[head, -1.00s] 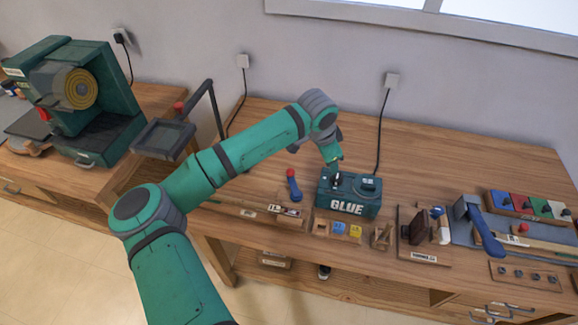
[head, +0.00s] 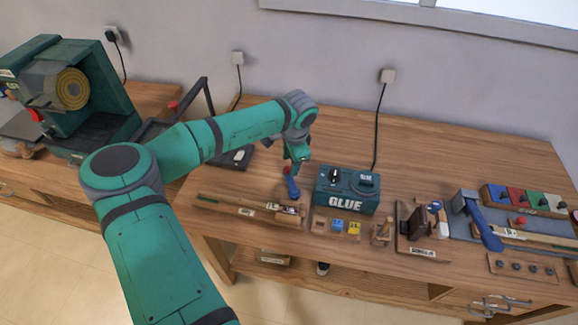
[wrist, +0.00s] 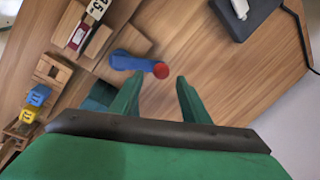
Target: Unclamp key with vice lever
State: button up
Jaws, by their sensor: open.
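The blue vice lever (head: 292,188) stands left of the glue box. In the wrist view the lever (wrist: 130,62) ends in a red knob (wrist: 161,70). The vice and the long wooden key (head: 225,204) are in front of it; labelled blocks at the vice (wrist: 92,20) also show at the wrist view's top left. My gripper (head: 294,168) is over the knob end of the lever. In the wrist view my gripper (wrist: 157,84) is open and empty, with the knob just beyond the fingertips, roughly between them. Contact cannot be told.
The teal glue box (head: 346,190) stands close to the right of my gripper. A tray with blue and yellow blocks (head: 337,226) lies in front of it. A dark tray (head: 236,158) is partly behind my arm. The bench behind the glue box is clear.

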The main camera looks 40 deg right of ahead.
aim_at(288, 168)
jog(key=shift+x, duration=1.55)
jog(key=shift+w+a, duration=0.15)
jog(key=shift+a, duration=0.05)
